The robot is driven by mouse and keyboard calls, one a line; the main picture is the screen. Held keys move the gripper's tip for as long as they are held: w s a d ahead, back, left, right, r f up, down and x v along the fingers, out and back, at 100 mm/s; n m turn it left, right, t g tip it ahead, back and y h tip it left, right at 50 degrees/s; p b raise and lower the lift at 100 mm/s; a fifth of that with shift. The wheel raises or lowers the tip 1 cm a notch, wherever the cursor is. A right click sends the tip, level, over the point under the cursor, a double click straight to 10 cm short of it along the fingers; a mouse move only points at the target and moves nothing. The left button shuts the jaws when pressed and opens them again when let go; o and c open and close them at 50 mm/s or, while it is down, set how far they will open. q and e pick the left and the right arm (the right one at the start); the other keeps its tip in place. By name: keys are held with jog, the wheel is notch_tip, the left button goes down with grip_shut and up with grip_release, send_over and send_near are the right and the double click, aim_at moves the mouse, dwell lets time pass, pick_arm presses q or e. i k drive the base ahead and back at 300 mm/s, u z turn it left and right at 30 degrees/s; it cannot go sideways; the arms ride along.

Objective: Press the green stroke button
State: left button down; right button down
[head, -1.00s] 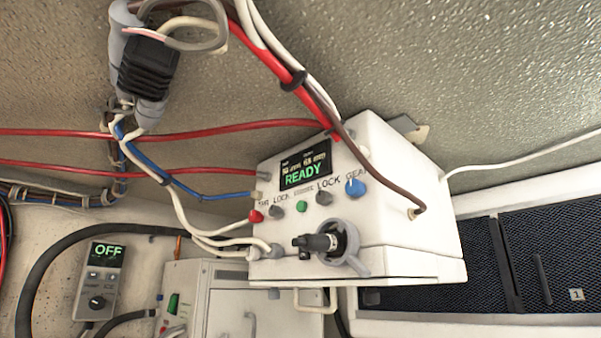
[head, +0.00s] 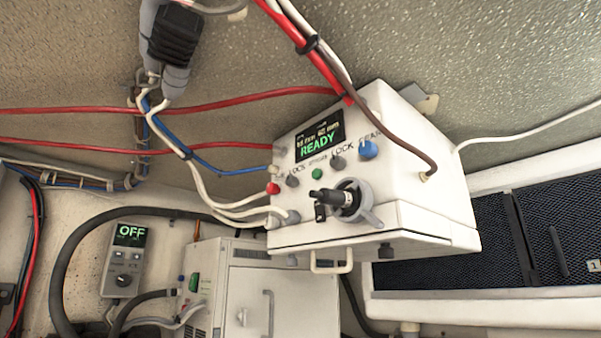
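The green stroke button (head: 317,174) is a small round button on the front face of a white control box (head: 425,205) mounted high on the wall. It sits between two grey knobs marked LOCK, the left one (head: 292,181) and the right one (head: 338,163). A red button (head: 273,188) is at the far left of the row and a blue knob (head: 367,149) at the far right. The display (head: 320,142) above the row reads READY in green. A black plug in a grey round socket (head: 351,200) sticks out below the buttons. Neither of my grippers shows.
Red, white, blue and brown cables run to the box; the brown cable (head: 395,140) crosses its top right. A white cabinet (head: 245,300) stands below. A grey controller (head: 125,260) reading OFF hangs at left. Dark mesh panels (head: 480,245) are at right.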

aim_at(317, 173)
jog(key=z, duration=0.55)
jog(key=k, duration=1.25)
jog(key=z, duration=0.5)
jog(key=i, duration=0.7)
jog(key=u, duration=0.3)
